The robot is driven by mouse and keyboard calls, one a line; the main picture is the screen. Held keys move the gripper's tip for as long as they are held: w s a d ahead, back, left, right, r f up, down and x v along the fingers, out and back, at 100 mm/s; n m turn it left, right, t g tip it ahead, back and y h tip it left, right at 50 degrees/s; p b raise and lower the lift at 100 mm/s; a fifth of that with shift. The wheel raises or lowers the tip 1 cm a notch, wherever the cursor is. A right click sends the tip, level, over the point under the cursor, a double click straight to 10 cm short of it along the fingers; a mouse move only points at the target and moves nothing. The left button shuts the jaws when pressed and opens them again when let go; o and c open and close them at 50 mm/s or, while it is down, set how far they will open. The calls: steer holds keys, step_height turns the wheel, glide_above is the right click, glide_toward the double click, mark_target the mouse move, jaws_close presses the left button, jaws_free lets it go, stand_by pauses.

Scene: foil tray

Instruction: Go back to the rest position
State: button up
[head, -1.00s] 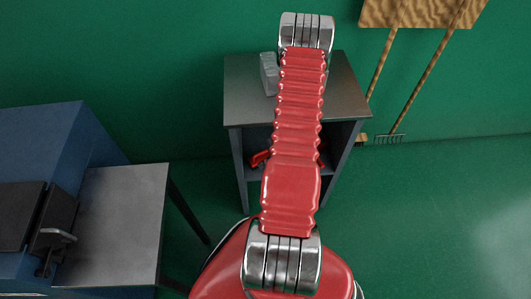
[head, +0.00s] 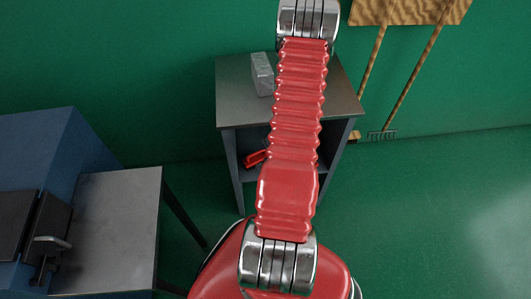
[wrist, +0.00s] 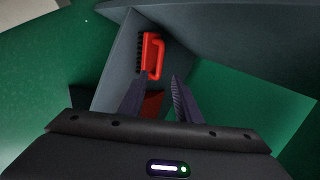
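My gripper (wrist: 158,78) shows in the wrist view with its two dark fingers apart. Nothing is between the fingertips. Beyond them, a red-handled brush with dark bristles (wrist: 153,55) lies on a grey shelf surface. In the head view my red arm reaches up over the grey stand, and the gripper itself is out of that picture.
The stand's lower shelf holds a red object (head: 255,158), partly behind my arm. A blue machine (head: 75,150) with a grey side table (head: 118,230) is at left. Long-handled tools (head: 414,75) lean on the green wall at right. Green floor is clear at right.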

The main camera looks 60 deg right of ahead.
stand_by(0.6)
steer(key=s+a+n+g+y, duration=0.2)
steer(key=s+a+n+g, duration=0.2)
steer(key=s+n+g, duration=0.4)
steer(key=w+a+r+n, duration=0.2)
steer(key=a+r, duration=0.2)
steer(key=r, duration=0.3)
steer(key=w+a+r+n+t, duration=0.1)
steer(key=a+r+n, duration=0.2)
steer(key=r, duration=0.5)
steer(key=w+a+r+n, duration=0.2)
steer(key=a+r, duration=0.2)
steer(key=r, duration=0.3)
steer(key=w+a+r+n+t, duration=0.1)
steer(key=a+r+n+t, duration=0.2)
steer(key=a+r, duration=0.8)
steer(key=w+a+r+n+t+y, duration=0.1)
steer(key=a+r+n+t, duration=0.2)
steer(key=a+r, duration=0.8)
steer(key=shift+w+a+n, duration=0.3)
steer(key=shift+a+n, duration=0.1)
steer(key=shift+n, duration=0.8)
